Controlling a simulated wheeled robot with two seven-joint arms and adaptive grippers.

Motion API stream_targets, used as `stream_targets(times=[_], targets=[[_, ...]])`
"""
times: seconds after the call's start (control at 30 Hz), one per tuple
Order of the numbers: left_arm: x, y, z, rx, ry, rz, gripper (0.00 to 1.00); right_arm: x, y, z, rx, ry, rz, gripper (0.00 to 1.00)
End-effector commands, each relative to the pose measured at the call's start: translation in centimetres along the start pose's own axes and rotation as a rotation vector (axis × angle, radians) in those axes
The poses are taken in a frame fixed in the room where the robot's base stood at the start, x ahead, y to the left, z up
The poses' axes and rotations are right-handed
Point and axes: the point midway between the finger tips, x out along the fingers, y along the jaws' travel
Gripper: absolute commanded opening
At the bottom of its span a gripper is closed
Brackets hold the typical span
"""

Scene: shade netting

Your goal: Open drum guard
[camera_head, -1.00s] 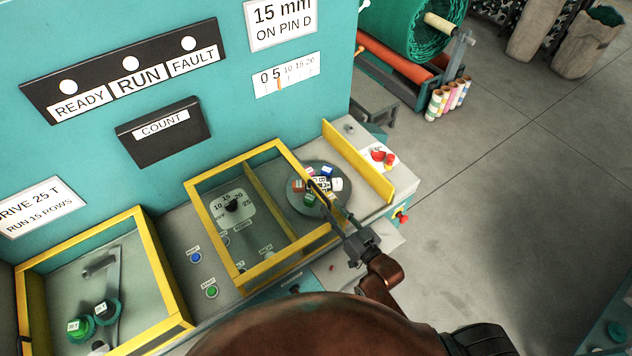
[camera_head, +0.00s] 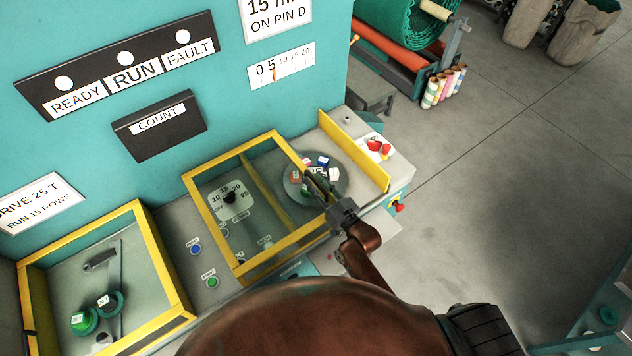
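A yellow-framed guard with a see-through middle (camera_head: 222,158) lies over the machine's deck, above a dial plate (camera_head: 232,200). The guard looks lowered. A round grey disc with several small coloured blocks (camera_head: 287,178) sits at its right side, partly behind my gripper. Which yellow frame is the drum guard is not labelled. My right gripper (camera_head: 316,184) reaches in from the lower right, its dark fingers over the disc near the guard's right-hand bar. The finger gap and any contact with the bar are hard to make out. My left gripper is not in view.
A second yellow frame (camera_head: 166,265) surrounds green spools (camera_head: 85,321) at the left. An upright yellow plate (camera_head: 353,150) stands right of the disc. Blue (camera_head: 195,249) and green (camera_head: 211,282) buttons lie between the frames. Red parts (camera_head: 379,147) lie at the right edge. Floor beyond is open.

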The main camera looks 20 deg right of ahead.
Motion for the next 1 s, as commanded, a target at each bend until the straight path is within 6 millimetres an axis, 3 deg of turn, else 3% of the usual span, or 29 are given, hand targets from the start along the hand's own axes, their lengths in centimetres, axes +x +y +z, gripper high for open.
stream_targets(times=[0.43, 1.0], targets=[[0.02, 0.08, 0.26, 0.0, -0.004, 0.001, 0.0, -0.04, -0.01, 0.0, 0.0, 0.0, 0.0, 0.0], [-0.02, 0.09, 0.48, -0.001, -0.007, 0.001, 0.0, 0.02, -0.21, 0.06, 0.001, -0.001, -0.002, 0.0]])
